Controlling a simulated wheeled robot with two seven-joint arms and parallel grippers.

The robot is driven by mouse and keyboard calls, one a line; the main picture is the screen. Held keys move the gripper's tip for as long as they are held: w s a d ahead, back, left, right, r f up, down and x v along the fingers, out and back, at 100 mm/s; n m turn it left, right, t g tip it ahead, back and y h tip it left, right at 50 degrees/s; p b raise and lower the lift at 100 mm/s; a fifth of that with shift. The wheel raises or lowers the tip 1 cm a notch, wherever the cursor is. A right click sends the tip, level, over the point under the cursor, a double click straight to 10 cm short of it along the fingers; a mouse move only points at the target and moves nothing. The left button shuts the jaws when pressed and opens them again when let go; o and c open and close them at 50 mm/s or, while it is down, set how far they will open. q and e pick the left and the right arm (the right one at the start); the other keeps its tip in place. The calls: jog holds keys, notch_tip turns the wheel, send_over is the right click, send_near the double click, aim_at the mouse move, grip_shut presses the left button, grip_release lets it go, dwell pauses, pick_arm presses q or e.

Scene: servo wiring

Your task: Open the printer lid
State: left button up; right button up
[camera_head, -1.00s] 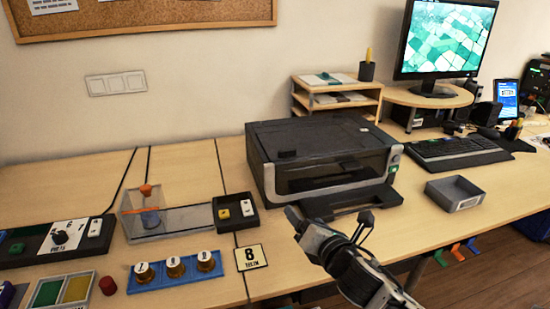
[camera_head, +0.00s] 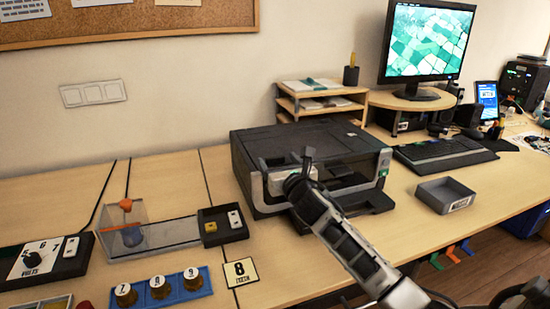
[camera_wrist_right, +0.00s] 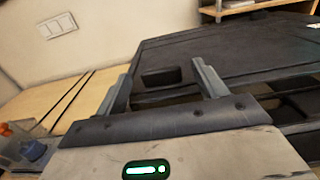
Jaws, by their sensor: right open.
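The dark printer (camera_head: 345,145) stands on the desk with its lid (camera_head: 300,138) down. Its front output tray sticks out towards the desk's front edge. My right gripper (camera_head: 285,160) is at the printer's front left, with its fingers pointing at the lid's front. In the right wrist view the gripper (camera_wrist_right: 162,84) is open, its two fingers apart and empty. A small dark raised tab (camera_wrist_right: 161,77) on the lid (camera_wrist_right: 235,50) shows between the fingertips. I cannot tell whether the fingers touch the lid. My gripper hides part of the printer's front. My left gripper is not in view.
A grey open tray (camera_head: 445,194) lies right of the printer. A wooden shelf (camera_head: 325,103) stands behind it, with a keyboard (camera_head: 442,154) and monitor to the right. A clear box (camera_head: 130,228) and a blue knob block (camera_head: 160,290) lie to the left.

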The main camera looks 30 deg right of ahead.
aim_at(276, 158)
jog(key=shift+x, duration=1.65)
